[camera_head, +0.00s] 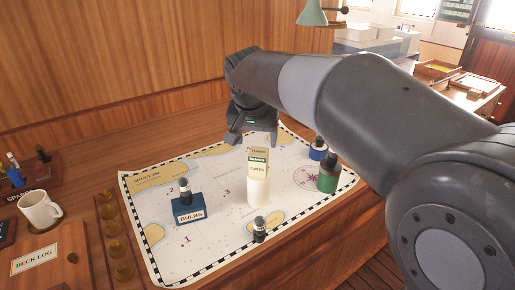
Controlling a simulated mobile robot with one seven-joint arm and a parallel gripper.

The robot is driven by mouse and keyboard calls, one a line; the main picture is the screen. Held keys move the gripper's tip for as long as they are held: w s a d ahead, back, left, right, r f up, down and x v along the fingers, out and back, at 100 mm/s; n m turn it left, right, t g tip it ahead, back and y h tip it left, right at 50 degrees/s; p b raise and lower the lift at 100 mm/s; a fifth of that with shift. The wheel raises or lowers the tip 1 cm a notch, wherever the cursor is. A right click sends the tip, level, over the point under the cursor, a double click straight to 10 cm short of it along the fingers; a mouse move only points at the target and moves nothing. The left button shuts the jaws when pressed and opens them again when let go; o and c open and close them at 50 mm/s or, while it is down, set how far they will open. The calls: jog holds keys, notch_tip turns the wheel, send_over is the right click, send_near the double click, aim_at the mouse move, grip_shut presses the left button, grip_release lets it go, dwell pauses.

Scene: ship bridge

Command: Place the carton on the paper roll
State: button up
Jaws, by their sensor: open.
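The carton (258,162), a small cream box with a green band and a label, stands upright on top of the paper roll (258,190). The paper roll is a white upright cylinder on the chart. My gripper (254,136) is open, just above and behind the carton in the picture. One finger shows to the left of the carton. The other is partly hidden, and I cannot tell whether the gripper touches the carton.
The chart (150,235) covers the wooden desk. A mug (40,211) is far left.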

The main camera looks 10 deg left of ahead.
jog(key=s+d, duration=0.5)
jog(key=d, duration=0.4)
jog(key=s+d, duration=0.5)
jog(key=d, duration=0.3)
jog(key=s+d+f, duration=0.3)
jog(key=s+d, duration=0.1)
jog(key=s, duration=0.3)
jog(key=s+d+f+t, duration=0.1)
jog(key=s+d+f, duration=0.3)
jog(key=s+d, duration=0.1)
jog(key=shift+s+d, duration=0.3)
jog(key=shift+s, duration=0.6)
